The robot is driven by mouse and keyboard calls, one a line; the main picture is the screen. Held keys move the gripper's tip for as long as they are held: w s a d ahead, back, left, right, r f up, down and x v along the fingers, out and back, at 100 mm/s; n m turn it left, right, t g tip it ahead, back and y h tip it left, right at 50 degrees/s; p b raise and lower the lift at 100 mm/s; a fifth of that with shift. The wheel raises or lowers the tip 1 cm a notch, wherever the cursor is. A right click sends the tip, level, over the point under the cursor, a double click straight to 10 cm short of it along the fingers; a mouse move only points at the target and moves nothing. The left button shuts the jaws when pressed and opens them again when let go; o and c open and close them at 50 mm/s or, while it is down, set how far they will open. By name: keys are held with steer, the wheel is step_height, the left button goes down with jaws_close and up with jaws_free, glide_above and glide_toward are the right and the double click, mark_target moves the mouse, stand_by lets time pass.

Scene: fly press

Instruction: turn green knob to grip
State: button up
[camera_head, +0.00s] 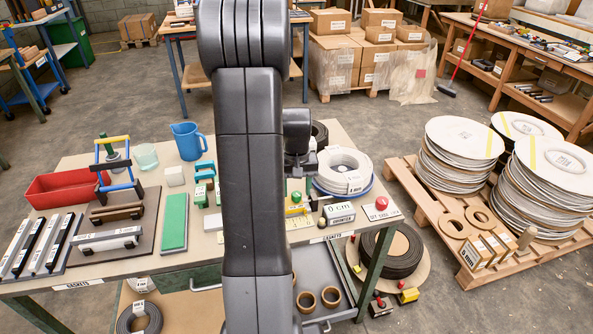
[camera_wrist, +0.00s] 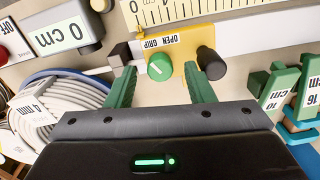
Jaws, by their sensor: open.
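The green knob (camera_wrist: 159,67) with a white mark sits on a yellow plate (camera_wrist: 188,50) in the wrist view. A white label reading OPEN and GRIP (camera_wrist: 160,42) lies beside it; the mark runs slantwise and I cannot tell which word it points to. My gripper (camera_wrist: 161,80) is open, its two green fingers on either side of the knob, with visible gaps between fingers and knob. In the head view my arm covers much of this spot. The yellow plate (camera_head: 296,210) shows partly there, beside green parts that I cannot tell apart.
A black knob (camera_wrist: 207,62) stands close to the right finger, and a dark block (camera_wrist: 120,54) near the left one. A 0 cm display box (camera_wrist: 62,32), a ruler (camera_wrist: 180,10), a 4 mm cable coil (camera_wrist: 45,112) and green labelled blocks (camera_wrist: 280,85) surround the spot.

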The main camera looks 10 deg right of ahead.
mark_target(297, 194)
step_height(297, 194, up, 13)
steer(key=shift+f, duration=0.15)
stand_by(0.4)
step_height(297, 194, down, 14)
steer(key=shift+r, duration=0.1)
stand_by(0.4)
